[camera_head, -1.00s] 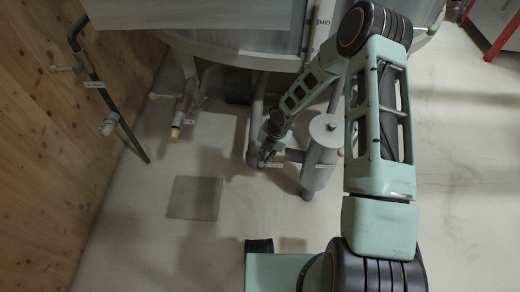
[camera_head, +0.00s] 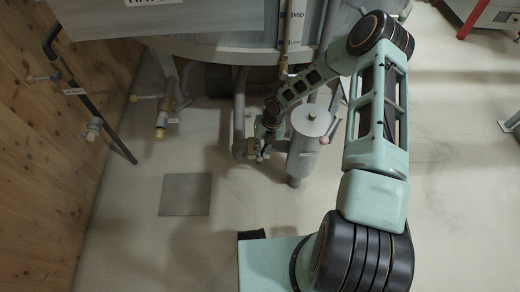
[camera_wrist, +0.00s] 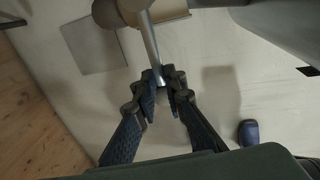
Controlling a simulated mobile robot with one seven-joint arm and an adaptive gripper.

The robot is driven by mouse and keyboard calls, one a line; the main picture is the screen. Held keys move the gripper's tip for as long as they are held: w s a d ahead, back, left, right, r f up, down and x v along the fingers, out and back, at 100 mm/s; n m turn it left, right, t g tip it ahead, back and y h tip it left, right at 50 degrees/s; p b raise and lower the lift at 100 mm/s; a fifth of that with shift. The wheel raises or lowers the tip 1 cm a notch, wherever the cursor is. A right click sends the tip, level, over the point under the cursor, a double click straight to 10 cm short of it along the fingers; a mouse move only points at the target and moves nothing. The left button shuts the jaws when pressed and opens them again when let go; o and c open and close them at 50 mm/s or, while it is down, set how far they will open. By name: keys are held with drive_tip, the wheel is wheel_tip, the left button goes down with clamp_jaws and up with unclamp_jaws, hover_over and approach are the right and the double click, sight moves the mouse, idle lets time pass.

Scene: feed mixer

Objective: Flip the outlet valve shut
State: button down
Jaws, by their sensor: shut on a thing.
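The outlet valve (camera_head: 240,149) sits low under the tank, on the pipe left of a grey cylinder. In the wrist view its round body (camera_wrist: 131,8) is at the top, and a straight metal lever (camera_wrist: 150,45) runs down from it. My gripper (camera_wrist: 164,82) is shut on the lever's free end, with one dark finger on each side. In the head view my gripper (camera_head: 262,146) reaches down beside the valve, and the arm partly hides the lever, so its angle to the pipe is hard to tell there.
The grey cylinder (camera_head: 303,145) stands close right of my gripper. A tank (camera_head: 215,48) overhangs the valve. Another pipe valve (camera_head: 163,121) is to the left, and a black pipe (camera_head: 110,136) runs along the wooden wall. A floor plate (camera_head: 186,195) lies on open floor.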

drive_tip(key=shift+s+f, duration=0.1)
drive_tip(key=shift+s, duration=0.3)
drive_tip(key=c, duration=2)
unclamp_jaws()
drive_tip(key=shift+w, duration=0.15)
drive_tip(key=r, duration=0.4)
drive_tip(key=d+r, duration=0.1)
drive_tip(key=r, duration=0.3)
drive_tip(key=d+r, duration=0.1)
drive_tip(key=r, duration=0.3)
drive_tip(key=shift+d, duration=0.15)
